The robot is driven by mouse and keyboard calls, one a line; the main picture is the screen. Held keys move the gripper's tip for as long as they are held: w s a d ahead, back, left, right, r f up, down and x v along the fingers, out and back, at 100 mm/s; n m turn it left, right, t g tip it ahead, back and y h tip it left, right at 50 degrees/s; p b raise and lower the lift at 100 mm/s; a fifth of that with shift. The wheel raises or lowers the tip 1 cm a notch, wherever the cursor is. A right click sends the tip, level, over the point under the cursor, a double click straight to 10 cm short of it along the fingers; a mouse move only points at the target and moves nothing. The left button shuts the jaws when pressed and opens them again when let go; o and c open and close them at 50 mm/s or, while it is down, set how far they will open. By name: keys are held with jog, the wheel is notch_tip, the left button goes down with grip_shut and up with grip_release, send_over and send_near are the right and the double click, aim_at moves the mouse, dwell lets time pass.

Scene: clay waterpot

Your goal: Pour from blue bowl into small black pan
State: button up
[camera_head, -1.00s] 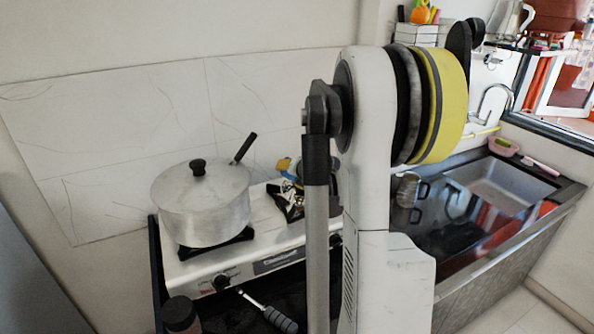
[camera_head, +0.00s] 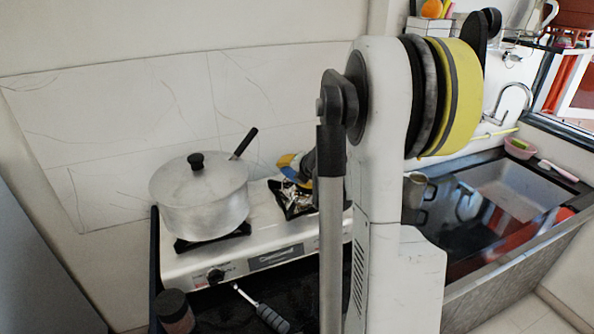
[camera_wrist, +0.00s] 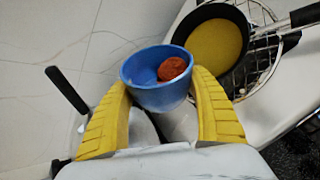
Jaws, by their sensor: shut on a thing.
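In the wrist view, my gripper (camera_wrist: 161,100) has its two yellow fingers shut on the blue bowl (camera_wrist: 158,94), one at each side. The bowl is held with its opening in view, and an orange-red lump (camera_wrist: 172,68) lies inside it. The small black pan (camera_wrist: 213,40) is at the upper right, just beyond the bowl, with a yellow inside. It rests by a wire rack on the stove. In the head view, my arm hides most of the gripper area; a bit of yellow and blue (camera_head: 291,165) shows over the right burner.
A large lidded pot (camera_head: 200,195) stands on the left burner of the white stove (camera_head: 190,265). A black handle rises behind it. A dark jar (camera_head: 175,310) and a grey-handled tool (camera_head: 270,315) are in front. The sink (camera_head: 500,185) is at the right.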

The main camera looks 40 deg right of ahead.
jog(key=shift+d, duration=0.1)
jog(key=shift+m+y, duration=0.4)
jog(key=shift+y, duration=0.2)
jog(key=shift+s+d+f+m+y, duration=0.1)
jog(key=shift+f+m+y, duration=0.05)
jog(key=shift+m+y, duration=0.2)
jog(key=shift+d+m+t+y+b, duration=0.1)
jog(key=shift+m+t+y+b, duration=0.2)
jog(key=shift+y+b, duration=0.15)
dwell(0.6)
